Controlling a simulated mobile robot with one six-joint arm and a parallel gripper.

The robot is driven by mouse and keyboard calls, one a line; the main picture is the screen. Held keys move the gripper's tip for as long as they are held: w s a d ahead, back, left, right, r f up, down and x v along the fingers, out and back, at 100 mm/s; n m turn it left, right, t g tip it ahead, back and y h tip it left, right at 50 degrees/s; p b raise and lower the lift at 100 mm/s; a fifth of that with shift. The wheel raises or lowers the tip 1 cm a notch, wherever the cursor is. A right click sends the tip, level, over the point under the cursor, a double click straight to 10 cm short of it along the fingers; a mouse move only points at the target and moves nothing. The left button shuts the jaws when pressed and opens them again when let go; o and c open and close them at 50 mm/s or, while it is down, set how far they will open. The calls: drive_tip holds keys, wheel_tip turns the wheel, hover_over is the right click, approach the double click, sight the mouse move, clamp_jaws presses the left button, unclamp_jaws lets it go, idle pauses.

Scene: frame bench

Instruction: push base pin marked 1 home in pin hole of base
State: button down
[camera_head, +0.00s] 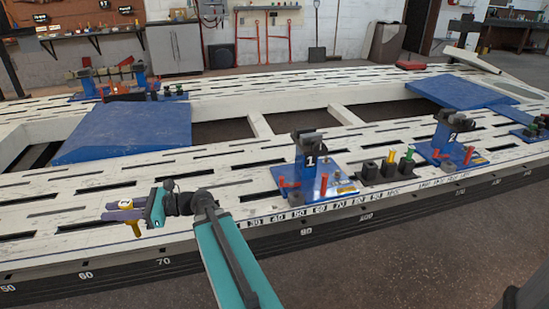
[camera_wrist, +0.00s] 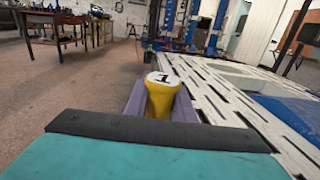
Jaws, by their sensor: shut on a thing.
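The yellow base pin marked 1 (camera_wrist: 160,101) is between the purple fingers of my gripper (camera_wrist: 161,112) in the wrist view, its white numbered top facing the camera. In the head view my gripper (camera_head: 118,210) is shut on the pin (camera_head: 135,230), whose yellow end points down above the slotted white bench. The blue base marked 1 (camera_head: 345,187) stands on the bench to the right, apart from the gripper. It carries a dark clamp post (camera_head: 310,150) and red pins. I cannot make out its pin hole.
A holder with green and yellow pins (camera_head: 390,170) stands right of base 1. A second blue base marked 2 (camera_head: 447,130) is beyond it. The bench's dark front edge (camera_head: 120,265) carries numbers.

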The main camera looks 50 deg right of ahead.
drive_tip(key=d+f+m+t+h+b, duration=0.1)
drive_tip(key=d+m+t+h, duration=0.15)
drive_tip(key=d, duration=0.95)
drive_tip(key=d+f+m+t+h, duration=0.2)
drive_tip(key=d+m+h, duration=0.15)
drive_tip(key=d, duration=0.85)
drive_tip(key=d+f+m+t+h+b, duration=0.15)
drive_tip(key=d+h, duration=0.25)
drive_tip(key=d, duration=0.8)
drive_tip(key=s+d+f+m+h, duration=0.1)
drive_tip(key=s+d, duration=0.4)
drive_tip(key=d, duration=0.5)
drive_tip(key=s+d+f+m+g+h, duration=0.1)
drive_tip(key=s+d+m+h, duration=0.2)
drive_tip(key=s+d+h, duration=0.3)
drive_tip(key=s+d+f+m+h, duration=0.2)
drive_tip(key=s+d, duration=0.4)
drive_tip(key=d, duration=0.7)
drive_tip(key=shift+d+m+g+h+b, duration=0.35)
drive_tip(key=shift+m+h, duration=0.1)
drive_tip(key=shift+h, duration=0.45)
drive_tip(key=shift+r, duration=0.1)
